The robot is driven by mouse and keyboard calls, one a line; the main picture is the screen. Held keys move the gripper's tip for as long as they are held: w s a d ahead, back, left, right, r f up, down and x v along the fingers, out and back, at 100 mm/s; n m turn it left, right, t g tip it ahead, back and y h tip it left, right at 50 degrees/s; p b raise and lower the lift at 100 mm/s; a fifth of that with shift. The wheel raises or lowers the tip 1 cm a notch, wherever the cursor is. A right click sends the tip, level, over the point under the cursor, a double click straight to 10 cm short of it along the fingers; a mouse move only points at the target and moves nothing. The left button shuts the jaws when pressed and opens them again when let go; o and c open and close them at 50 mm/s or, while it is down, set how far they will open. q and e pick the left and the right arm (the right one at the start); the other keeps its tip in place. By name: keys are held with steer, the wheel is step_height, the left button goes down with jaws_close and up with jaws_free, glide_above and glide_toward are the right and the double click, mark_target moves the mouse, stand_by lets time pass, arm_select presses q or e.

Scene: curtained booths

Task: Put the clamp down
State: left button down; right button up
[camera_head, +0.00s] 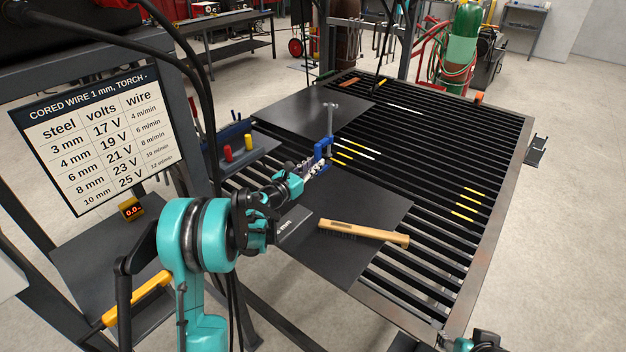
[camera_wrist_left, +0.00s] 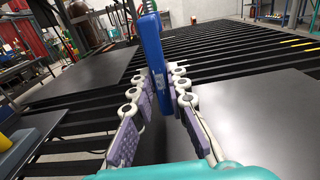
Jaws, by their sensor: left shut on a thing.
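The clamp (camera_head: 328,142) is blue with a grey screw and bar standing up at its top. My left gripper (camera_head: 317,168) is shut on it and holds it roughly upright over the slatted table (camera_head: 431,154), near the gap between two dark plates. In the left wrist view, the blue clamp body (camera_wrist_left: 154,52) stands between the finger pads of my left gripper (camera_wrist_left: 165,85). I cannot tell whether its lower end touches the slats or a plate. My right gripper's fingers are out of view.
A wooden-handled brush (camera_head: 363,233) lies on the near plate (camera_head: 340,262). The far plate (camera_head: 312,110) looks bare. Yellow and white sticks (camera_head: 466,204) lie on the slats. A settings sign (camera_head: 95,140) and a holder with red and yellow handles (camera_head: 238,146) stand left.

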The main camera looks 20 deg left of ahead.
arm_select(q)
steer(key=shift+w+a+f, duration=0.2)
steer(key=shift+a+f, duration=0.1)
steer(key=shift+a, duration=0.05)
steer(key=shift+f+b, duration=1.05)
steer(key=shift+f, duration=0.9)
steer(key=shift+r, duration=0.1)
steer(key=shift+f, duration=0.3)
steer(key=c, duration=1.7)
jaws_free()
steer(key=shift+c, duration=0.2)
steer(key=shift+o, duration=1.3)
steer(key=shift+s, duration=0.1)
